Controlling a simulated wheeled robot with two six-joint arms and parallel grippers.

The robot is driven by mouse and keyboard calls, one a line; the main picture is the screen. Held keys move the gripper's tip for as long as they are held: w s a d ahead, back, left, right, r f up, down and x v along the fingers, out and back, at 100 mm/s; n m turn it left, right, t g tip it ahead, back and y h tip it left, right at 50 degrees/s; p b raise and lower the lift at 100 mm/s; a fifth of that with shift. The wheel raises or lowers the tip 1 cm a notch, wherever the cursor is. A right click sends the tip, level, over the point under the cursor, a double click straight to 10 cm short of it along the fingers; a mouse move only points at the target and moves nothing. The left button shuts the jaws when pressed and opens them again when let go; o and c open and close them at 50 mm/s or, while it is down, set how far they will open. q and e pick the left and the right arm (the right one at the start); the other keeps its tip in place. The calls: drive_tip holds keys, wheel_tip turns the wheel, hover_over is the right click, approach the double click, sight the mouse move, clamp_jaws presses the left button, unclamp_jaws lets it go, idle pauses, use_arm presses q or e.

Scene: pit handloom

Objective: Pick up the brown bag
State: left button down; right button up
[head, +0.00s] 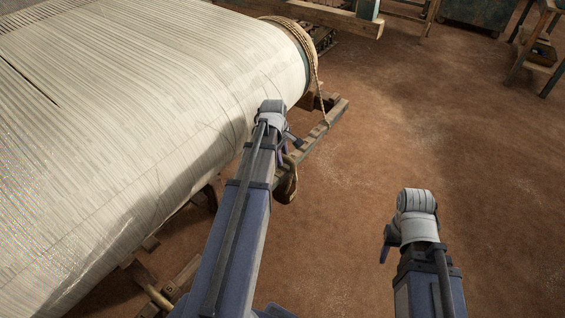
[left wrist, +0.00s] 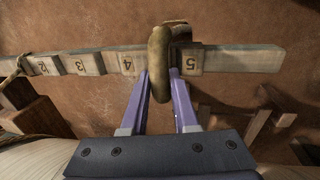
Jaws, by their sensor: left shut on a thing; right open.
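The brown bag (left wrist: 160,55) is a small, rounded, olive-brown thing between the purple fingers of my left gripper (left wrist: 162,84) in the left wrist view. My left gripper is shut on it. In the head view the brown bag (head: 289,186) shows beside my left gripper (head: 288,152), partly hidden by my arm. The bag overlaps a numbered wooden rail (left wrist: 105,62) between the marks 4 and 5; I cannot tell whether they touch. My right gripper (head: 387,250) is at the lower right of the head view, open, away from the bag, its fingers mostly hidden.
A large roll of pale warp threads (head: 130,110) fills the left of the head view, with a rope (head: 315,60) around its end. A wooden beam (head: 330,20) lies at the back. A wooden stand (head: 540,55) is at the far right. Bare earth floor lies between.

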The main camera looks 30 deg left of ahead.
use_arm(q)
drive_tip(key=shift+r+p, duration=1.15)
drive_tip(key=shift+r, duration=0.35)
drive_tip(key=shift+d, duration=0.15)
drive_tip(key=s+d, duration=0.1)
drive_tip(key=d, duration=1.6)
drive_tip(key=shift+s+d, duration=0.2)
drive_tip(key=shift+d, duration=0.15)
use_arm(e)
wheel_tip(320, 180, up, 3)
drive_tip(key=shift+f, duration=0.1)
use_arm(q)
drive_tip(key=shift+a, duration=0.1)
